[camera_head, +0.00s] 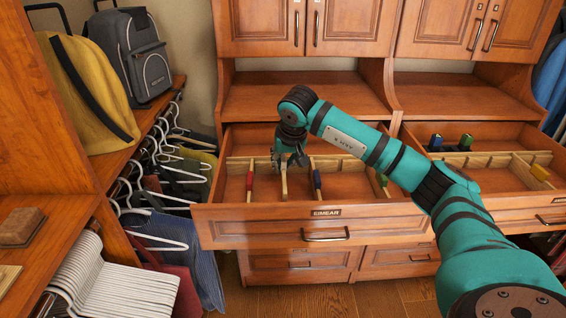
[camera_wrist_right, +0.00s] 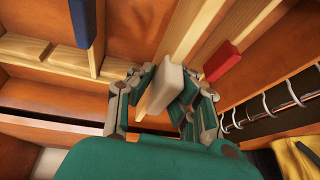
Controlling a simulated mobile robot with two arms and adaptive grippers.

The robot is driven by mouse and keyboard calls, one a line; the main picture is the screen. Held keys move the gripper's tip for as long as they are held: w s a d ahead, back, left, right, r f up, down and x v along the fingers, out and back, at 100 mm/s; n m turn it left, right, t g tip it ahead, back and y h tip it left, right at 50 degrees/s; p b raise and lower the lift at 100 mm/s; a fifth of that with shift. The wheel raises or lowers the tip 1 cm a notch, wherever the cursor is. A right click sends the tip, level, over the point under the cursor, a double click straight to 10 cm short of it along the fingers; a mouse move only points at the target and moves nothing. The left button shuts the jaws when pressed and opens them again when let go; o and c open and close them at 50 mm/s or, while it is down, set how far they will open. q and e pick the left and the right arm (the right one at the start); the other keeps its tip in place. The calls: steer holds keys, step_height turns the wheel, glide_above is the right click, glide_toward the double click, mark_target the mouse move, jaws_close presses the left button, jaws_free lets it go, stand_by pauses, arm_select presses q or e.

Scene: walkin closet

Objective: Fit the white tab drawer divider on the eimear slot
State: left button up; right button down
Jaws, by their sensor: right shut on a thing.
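The drawer labelled EIMEAR (camera_head: 326,212) is pulled open at the centre of the head view. Inside are wooden dividers, one with a red tab (camera_head: 249,180) and one with a blue tab (camera_head: 317,180). My right gripper (camera_head: 288,162) reaches into this drawer between those two. In the right wrist view it is shut on the white tab drawer divider (camera_wrist_right: 165,88), with the white tab between the fingers. The divider's wooden strip (camera_head: 284,187) points down into the drawer. I cannot tell whether its ends sit in a slot. My left gripper is not in view.
A second open drawer to the right holds dividers with blue (camera_head: 436,142), green (camera_head: 466,141) and yellow (camera_head: 540,172) tabs. Hangers with clothes (camera_head: 150,200) crowd the left. A yellow bag (camera_head: 85,90) and a grey backpack (camera_head: 140,55) stand on the left shelf.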

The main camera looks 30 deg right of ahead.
steer(key=shift+f, duration=0.2)
stand_by(0.4)
steer(key=shift+f+b, duration=0.75)
steer(key=shift+f, duration=0.1)
steer(key=shift+f, duration=0.25)
steer(key=shift+f+b, duration=0.95)
steer(key=shift+f, duration=0.05)
steer(key=shift+f, duration=0.2)
stand_by(0.3)
steer(key=shift+f+b, duration=0.8)
steer(key=c, duration=1.2)
jaws_free()
steer(key=shift+c, duration=0.2)
